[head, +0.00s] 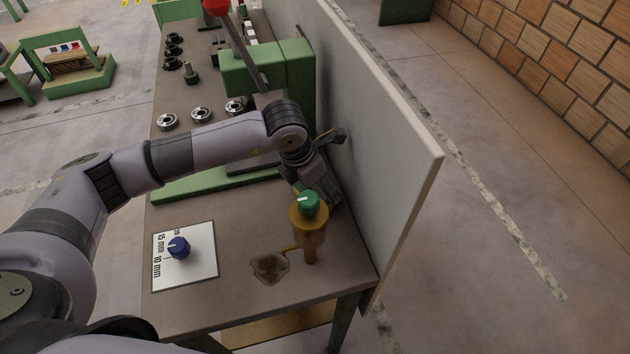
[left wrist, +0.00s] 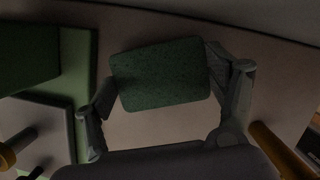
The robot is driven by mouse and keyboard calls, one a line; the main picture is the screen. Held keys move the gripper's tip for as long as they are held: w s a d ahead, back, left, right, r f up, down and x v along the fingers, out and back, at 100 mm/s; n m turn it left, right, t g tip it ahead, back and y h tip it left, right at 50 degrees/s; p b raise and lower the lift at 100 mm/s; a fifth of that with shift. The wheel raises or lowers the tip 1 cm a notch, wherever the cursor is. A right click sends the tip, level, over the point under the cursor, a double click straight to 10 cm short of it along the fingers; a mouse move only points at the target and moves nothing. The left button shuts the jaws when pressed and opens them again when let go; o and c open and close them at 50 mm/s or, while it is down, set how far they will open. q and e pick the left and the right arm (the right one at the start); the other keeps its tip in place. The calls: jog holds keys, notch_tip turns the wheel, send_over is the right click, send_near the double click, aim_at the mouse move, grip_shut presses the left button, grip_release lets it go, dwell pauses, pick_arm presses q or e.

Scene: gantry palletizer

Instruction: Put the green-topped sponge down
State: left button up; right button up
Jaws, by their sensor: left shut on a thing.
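The green-topped sponge (left wrist: 160,74) shows in the left wrist view as a dark green speckled block between the two fingers of my left gripper (left wrist: 162,78). The gripper is shut on it. That container partly hides the gripper and the sponge there. I cannot tell whether the sponge touches the bench (head: 225,308). My right gripper is not in view.
A brown stain (head: 270,267) lies on the bench beside the amber container. A white card (head: 198,262) with a blue knob (head: 178,247) is at the left. A grey upright panel (head: 392,165) bounds the bench's right side. A green machine (head: 270,70) and metal rings stand farther back.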

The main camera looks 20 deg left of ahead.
pick_arm(q)
jog(key=shift+f, duration=0.15)
jog(key=o, duration=1)
jog(key=shift+r, duration=0.3)
jog(key=shift+a+r+b, duration=0.1)
jog(key=shift+r+b, duration=0.2)
jog(key=b+v, duration=0.2)
jog(key=v, duration=0.9)
jog(key=shift+s+b, duration=0.2)
jog(key=shift+b, duration=0.15)
